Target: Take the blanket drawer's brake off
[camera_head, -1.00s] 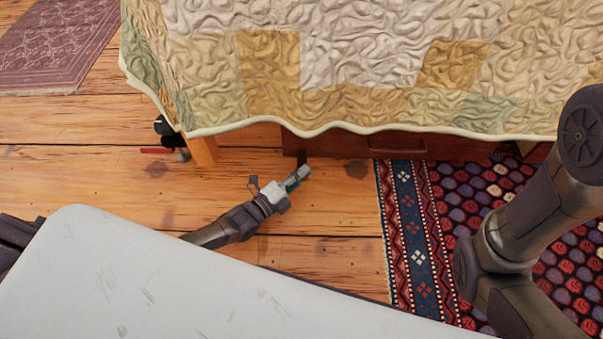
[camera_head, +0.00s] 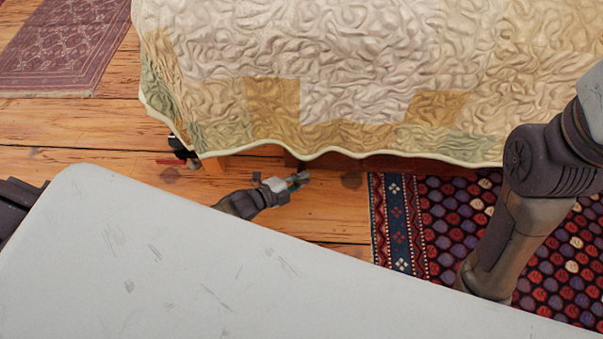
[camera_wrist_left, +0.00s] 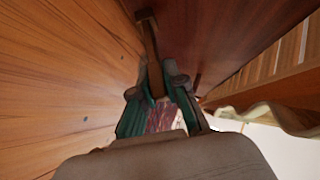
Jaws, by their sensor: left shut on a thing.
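The blanket drawer's dark red-brown front (camera_wrist_left: 215,35) runs along the top of the left wrist view. In the head view only a thin strip of the drawer (camera_head: 240,162) shows under the quilt's hem. A narrow brown brake lever (camera_wrist_left: 150,45) comes down beside the drawer front in the wrist view. My left gripper (camera_wrist_left: 157,88), with green fingers, is shut on the lever's lower end. In the head view my left gripper (camera_head: 300,178) is low over the floorboards, close to the hem. My right gripper is out of view; only its arm shows at the right.
The quilt (camera_head: 350,100) hangs over the bed's side down to the drawer. A patterned rug (camera_head: 460,220) lies at the right and a purple rug (camera_head: 60,45) at the upper left. Small dark and red items (camera_head: 178,150) lie by the bed's corner post.

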